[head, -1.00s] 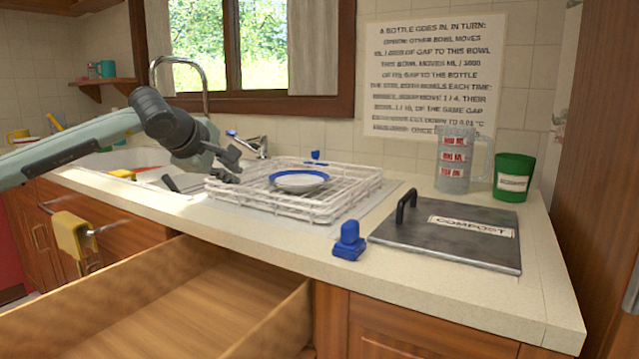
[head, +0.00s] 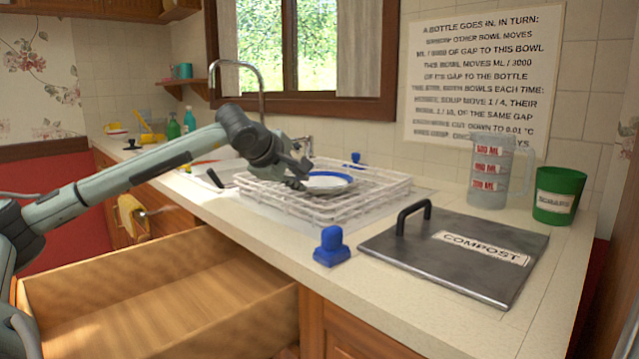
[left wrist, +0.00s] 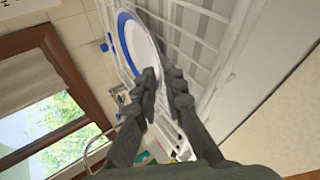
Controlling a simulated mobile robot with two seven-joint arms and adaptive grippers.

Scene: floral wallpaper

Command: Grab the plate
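The plate (head: 334,180) is white with a blue rim and sits in the white wire dish rack (head: 352,205) on the counter. My left gripper (head: 301,176) is at the plate's left edge in the head view. In the left wrist view, the plate (left wrist: 136,42) is just beyond the fingertips of my left gripper (left wrist: 165,76). Its near edge lies at the gap between the fingers, which stand a little apart. I cannot tell whether they touch the plate. My right gripper is not in view.
A blue stopper-like object (head: 331,247) and a compost lid (head: 455,252) lie right of the rack. A measuring jug (head: 490,175) and a green container (head: 558,195) stand behind. An open, empty drawer (head: 165,305) juts out below. The faucet (head: 237,66) rises behind the sink.

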